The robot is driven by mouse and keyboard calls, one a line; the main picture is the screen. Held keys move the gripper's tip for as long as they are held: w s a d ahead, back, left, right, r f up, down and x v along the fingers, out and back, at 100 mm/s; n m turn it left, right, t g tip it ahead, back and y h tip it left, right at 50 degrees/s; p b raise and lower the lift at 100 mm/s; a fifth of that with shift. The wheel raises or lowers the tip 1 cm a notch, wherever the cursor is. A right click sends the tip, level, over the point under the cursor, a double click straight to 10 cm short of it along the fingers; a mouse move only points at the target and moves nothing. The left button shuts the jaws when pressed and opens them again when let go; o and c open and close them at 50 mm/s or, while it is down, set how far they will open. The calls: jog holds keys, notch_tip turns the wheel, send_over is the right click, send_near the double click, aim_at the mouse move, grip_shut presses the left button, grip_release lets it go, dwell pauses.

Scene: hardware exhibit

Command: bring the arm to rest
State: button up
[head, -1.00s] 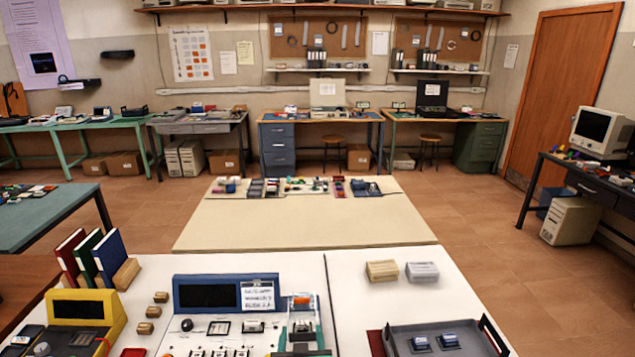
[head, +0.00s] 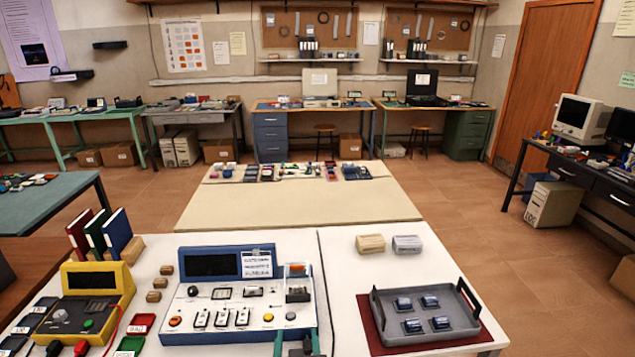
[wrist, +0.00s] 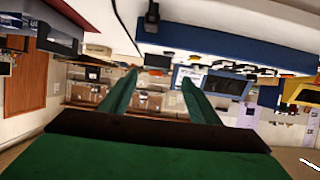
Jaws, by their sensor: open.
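My gripper (head: 297,342) shows at the bottom edge of the head view, low in front of the blue console. Its two green fingers stand apart with nothing between them. In the wrist view the gripper (wrist: 158,82) is also open and empty, and the room appears upside down beyond it. The rest of my arm is out of the head view. The blue console (head: 180,338) with a dark screen stands on the white table (head: 345,275) just beyond the gripper. I cannot tell from these frames whether the fingers touch anything.
A grey tray (head: 377,300) with several small dark blue parts lies on a red mat (head: 368,320) at right. Two small blocks (head: 370,243) sit behind it. A yellow console (head: 112,280) and upright books (head: 117,230) stand at left. The beige tabletop (head: 300,205) behind has free room.

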jog(key=s+d+f, duration=0.2)
jog(key=s+f, duration=0.3)
jog(key=s, duration=0.5)
jog(key=s+d+f, duration=0.2)
jog(key=s+f, duration=0.4)
jog(key=s, duration=0.3)
jog(key=s+r+t, duration=0.1)
jog(key=s+r, duration=0.1)
jog(key=s, duration=0.9)
jog(key=s+r+m+h, duration=0.1)
jog(key=s+r, duration=0.1)
jog(key=s, duration=0.9)
jog(key=shift+s+d+r+t, duration=0.25)
jog(key=shift+s+d+t, duration=0.05)
jog(key=shift+d+t, duration=0.15)
